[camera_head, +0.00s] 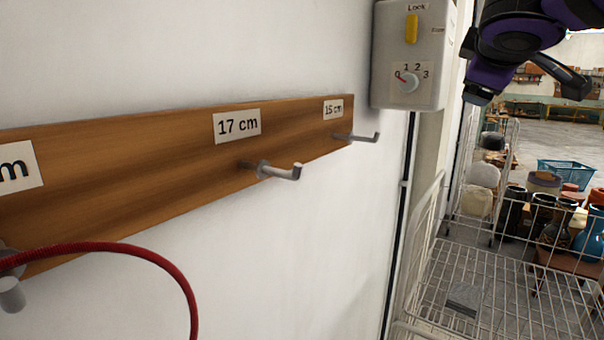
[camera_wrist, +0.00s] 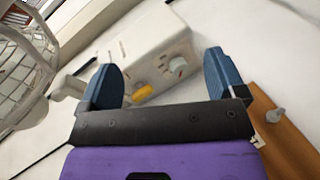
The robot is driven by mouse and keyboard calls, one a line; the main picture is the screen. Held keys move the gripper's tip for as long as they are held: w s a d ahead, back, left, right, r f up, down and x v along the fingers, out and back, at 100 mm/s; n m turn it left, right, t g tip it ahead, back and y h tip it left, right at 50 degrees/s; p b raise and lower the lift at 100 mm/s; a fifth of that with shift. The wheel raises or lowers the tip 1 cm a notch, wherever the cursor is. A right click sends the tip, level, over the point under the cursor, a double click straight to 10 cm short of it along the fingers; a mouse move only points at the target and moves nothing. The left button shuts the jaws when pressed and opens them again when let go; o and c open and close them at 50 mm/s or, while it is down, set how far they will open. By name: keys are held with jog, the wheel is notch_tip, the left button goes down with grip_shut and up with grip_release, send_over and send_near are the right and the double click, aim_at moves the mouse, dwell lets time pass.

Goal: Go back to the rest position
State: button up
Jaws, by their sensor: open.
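My gripper (camera_wrist: 161,70) shows in the wrist view with its two blue fingers wide apart and nothing between them touching them. Beyond the fingers is a pale wall box (camera_wrist: 150,50) with a yellow switch and a round knob. The same box (camera_head: 428,60) is at the upper right of the head view, labelled "Lock" and with a dial marked 0 to 3. Part of my purple and black arm shows at the top right of the head view, apart from the box; I cannot make out the fingers there.
A wooden rail (camera_head: 190,165) with labelled hooks runs along the white wall. A red loop (camera_head: 165,262) hangs at lower left.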

jog(key=s+f+m+g+y, duration=0.6)
jog(key=s+f+m, duration=0.3)
jog(key=s+f, duration=1)
jog(key=shift+s+d+f+g, duration=0.15)
jog(key=shift+d+f+g, duration=0.15)
jog(key=shift+f+g, duration=0.5)
jog(key=shift+r, duration=0.1)
